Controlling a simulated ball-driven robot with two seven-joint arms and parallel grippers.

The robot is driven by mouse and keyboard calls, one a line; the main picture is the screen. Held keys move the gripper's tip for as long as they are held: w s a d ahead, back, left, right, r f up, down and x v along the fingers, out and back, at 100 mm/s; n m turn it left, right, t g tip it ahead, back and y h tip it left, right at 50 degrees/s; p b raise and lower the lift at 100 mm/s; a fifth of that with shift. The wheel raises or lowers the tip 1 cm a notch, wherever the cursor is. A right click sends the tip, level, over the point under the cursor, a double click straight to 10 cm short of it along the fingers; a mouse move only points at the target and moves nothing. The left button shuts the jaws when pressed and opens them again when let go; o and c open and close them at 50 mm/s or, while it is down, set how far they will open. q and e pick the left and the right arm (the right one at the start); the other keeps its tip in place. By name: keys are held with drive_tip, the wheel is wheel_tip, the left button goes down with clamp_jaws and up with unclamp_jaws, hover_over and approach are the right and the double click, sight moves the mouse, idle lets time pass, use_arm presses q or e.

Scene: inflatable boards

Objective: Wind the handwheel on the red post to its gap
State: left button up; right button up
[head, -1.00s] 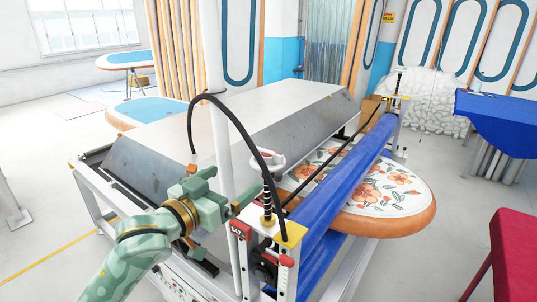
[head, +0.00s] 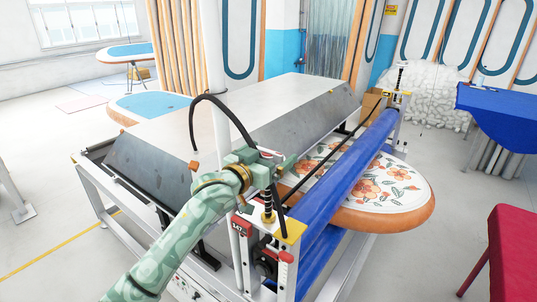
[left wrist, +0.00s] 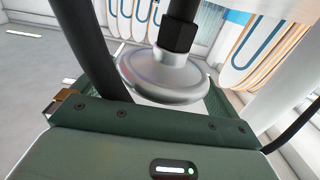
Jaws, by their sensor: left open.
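The near post of the roller press carries a red number tag (head: 238,226), a yellow top plate (head: 287,228) and a spring spindle. The handwheel shows in the left wrist view as a pale silver disc (left wrist: 165,82) with a black hex piece (left wrist: 179,35) against it. In the head view my gripper largely hides the wheel. My left gripper (head: 275,163) is open at the wheel, which lies in front of its palm in the wrist view. I cannot tell whether the fingers touch it. The gap is not clearly visible. My right gripper is out of view.
A black hose (head: 236,112) arches beside my left gripper, close to a white pole (head: 216,60). The blue roller (head: 345,185) runs to a far post (head: 398,96). A floral board (head: 400,200) lies beneath it. A red seat (head: 515,235) stands at right.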

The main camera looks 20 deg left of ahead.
use_arm(q)
drive_tip(key=c, duration=0.9)
drive_tip(key=shift+r+n+y+p, duration=0.2)
drive_tip(key=shift+n+y+p, duration=0.4)
drive_tip(key=shift+y+p, duration=0.3)
drive_tip(key=shift+n+t+y, duration=0.3)
drive_tip(key=shift+n+y, duration=0.1)
drive_tip(key=shift+y, duration=0.1)
drive_tip(key=shift+f+n+y, duration=0.2)
drive_tip(key=shift+n+y, duration=0.4)
drive_tip(key=shift+y, duration=0.5)
drive_tip(key=o, duration=0.9)
drive_tip(key=s+b, duration=0.2)
drive_tip(key=s, duration=1.4)
drive_tip(key=shift+s+a+b, duration=0.15)
drive_tip(key=shift+a+b, duration=0.15)
